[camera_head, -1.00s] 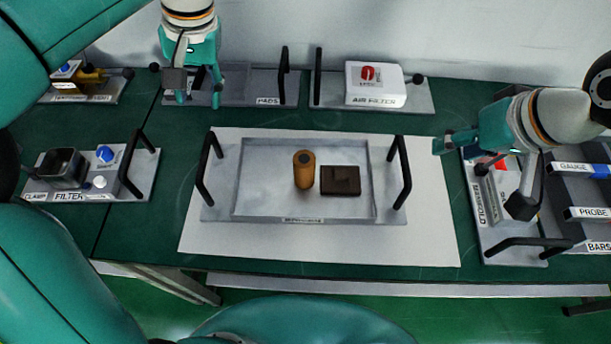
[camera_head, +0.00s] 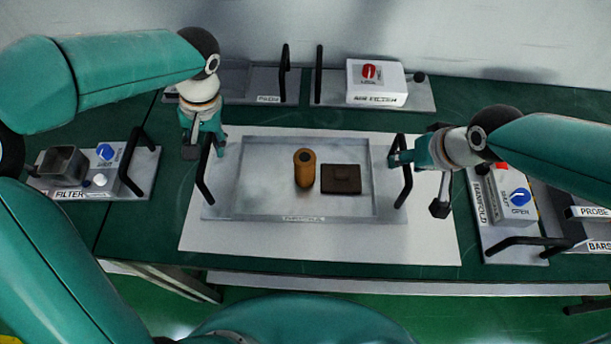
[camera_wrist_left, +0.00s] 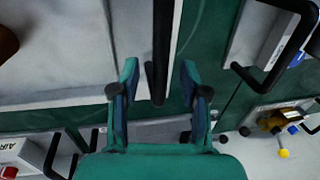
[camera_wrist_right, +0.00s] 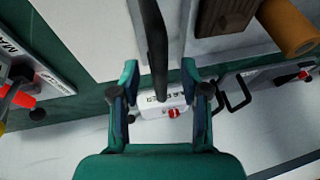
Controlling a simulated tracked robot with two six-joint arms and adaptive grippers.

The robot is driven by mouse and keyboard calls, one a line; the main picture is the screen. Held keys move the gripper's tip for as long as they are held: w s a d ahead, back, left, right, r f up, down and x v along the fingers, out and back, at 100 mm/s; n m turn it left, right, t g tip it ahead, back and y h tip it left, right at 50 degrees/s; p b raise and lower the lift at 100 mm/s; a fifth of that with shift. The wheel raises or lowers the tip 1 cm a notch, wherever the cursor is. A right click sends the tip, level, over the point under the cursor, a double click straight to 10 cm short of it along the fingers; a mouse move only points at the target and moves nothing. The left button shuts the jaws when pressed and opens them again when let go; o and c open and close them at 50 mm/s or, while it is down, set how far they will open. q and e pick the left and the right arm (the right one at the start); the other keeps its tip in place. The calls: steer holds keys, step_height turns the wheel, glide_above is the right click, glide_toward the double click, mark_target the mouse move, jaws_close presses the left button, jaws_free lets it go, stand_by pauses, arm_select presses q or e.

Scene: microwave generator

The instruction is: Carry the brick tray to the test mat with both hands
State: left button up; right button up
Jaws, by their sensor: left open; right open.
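The brick tray (camera_head: 270,207) is a shallow grey metal tray with a black bar handle on its left (camera_head: 204,186) and right (camera_head: 406,186) ends. It lies flat on a white mat (camera_head: 320,245). An orange-brown cylinder (camera_head: 304,170) and a dark brown block (camera_head: 341,180) stand in it. My left gripper (camera_head: 204,149) is open at the left handle, whose bar (camera_wrist_left: 160,50) shows between the fingers in the left wrist view. My right gripper (camera_head: 416,182) is open at the right handle, whose bar (camera_wrist_right: 154,45) shows between its fingers. Contact cannot be told.
A filter fixture (camera_head: 75,190) stands left and a manifold fixture (camera_head: 508,205) right. An air filter box (camera_head: 376,83) on a plate stands behind the tray. The white mat in front of the tray is bare, up to the table's front edge.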

arm_select(q)
steer(key=shift+a+f, duration=0.15)
steer(key=shift+f, duration=0.6)
arm_select(e)
steer(key=shift+x, duration=0.75)
arm_select(q)
jaws_close()
arm_select(e)
jaws_close()
arm_select(q)
steer(key=shift+r, duration=0.1)
arm_select(e)
steer(key=shift+r, duration=0.1)
